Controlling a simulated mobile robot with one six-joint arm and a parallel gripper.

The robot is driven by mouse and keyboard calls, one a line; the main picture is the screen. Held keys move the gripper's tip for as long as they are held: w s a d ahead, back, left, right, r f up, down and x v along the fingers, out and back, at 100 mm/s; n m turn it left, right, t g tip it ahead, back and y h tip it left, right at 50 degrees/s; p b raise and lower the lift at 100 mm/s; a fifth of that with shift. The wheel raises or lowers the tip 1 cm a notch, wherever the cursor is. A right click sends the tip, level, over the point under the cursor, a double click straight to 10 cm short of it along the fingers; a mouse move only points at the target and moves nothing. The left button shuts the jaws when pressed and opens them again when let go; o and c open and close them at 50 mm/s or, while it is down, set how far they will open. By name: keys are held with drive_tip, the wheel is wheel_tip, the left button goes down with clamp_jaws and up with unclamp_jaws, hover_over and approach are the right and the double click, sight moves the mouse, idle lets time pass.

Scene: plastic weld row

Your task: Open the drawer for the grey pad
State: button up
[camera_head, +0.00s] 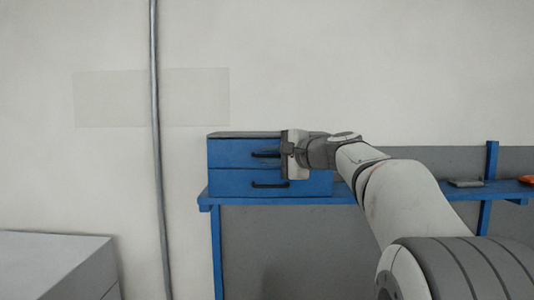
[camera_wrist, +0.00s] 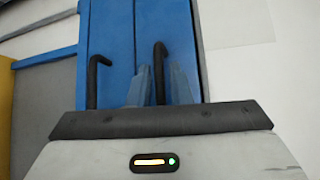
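A blue cabinet with two drawers stands on the shelf in the head view. The upper drawer (camera_head: 228,153) and the lower drawer (camera_head: 228,184) both look closed, each with a dark bar handle. My gripper (camera_head: 287,155) is in front of the upper drawer's right part and hides the right end of its handle (camera_head: 264,155). In the wrist view the upper handle (camera_wrist: 160,70) shows between my gripper's two blue-grey fingers (camera_wrist: 161,86), which stand apart. The lower handle (camera_wrist: 94,78) is left of them. A flat grey piece (camera_head: 466,183), possibly the grey pad, lies on the shelf at right.
The blue shelf (camera_head: 345,198) runs along the wall, with a blue post (camera_head: 490,180) at right. An orange thing (camera_head: 527,180) lies at its far right. A grey box-like block (camera_head: 50,260) stands at lower left, and a vertical pipe (camera_head: 157,150) runs left of the cabinet.

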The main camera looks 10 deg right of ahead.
drive_tip(key=shift+w+a, duration=0.15)
drive_tip(key=shift+w, duration=0.05)
clamp_jaws()
drive_tip(key=shift+f, duration=0.1)
